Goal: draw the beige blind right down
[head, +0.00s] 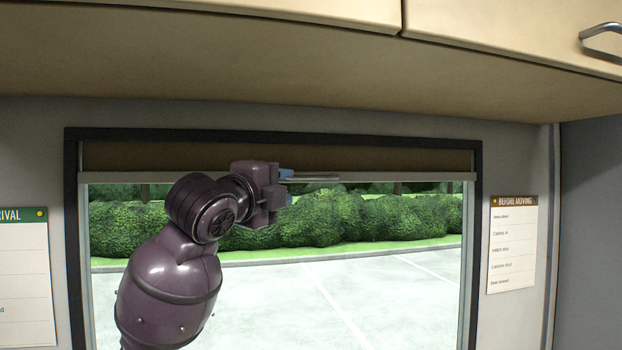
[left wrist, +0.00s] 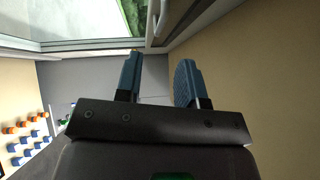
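The beige blind (head: 380,158) shows in the head view as a short brown-looking strip across the top of the window. A pale bottom bar (head: 420,177) runs along its lower edge. A thin grey handle (head: 318,179) shows at the middle of this bar. My left gripper (head: 287,186) is beside the left end of the handle, in front of the bar. In the left wrist view its two blue fingers (left wrist: 159,72) are apart, with nothing visibly held between them. A pale rail with a loop-like part (left wrist: 158,22) lies just beyond the fingertips. My right gripper is in neither view.
The dark window frame (head: 72,240) surrounds the glass, with hedges and paving outside. An overhead cupboard (head: 250,65) juts out above the window. Paper charts hang left (head: 25,280) and right (head: 512,245) of the frame. The space before the lower right glass looks clear.

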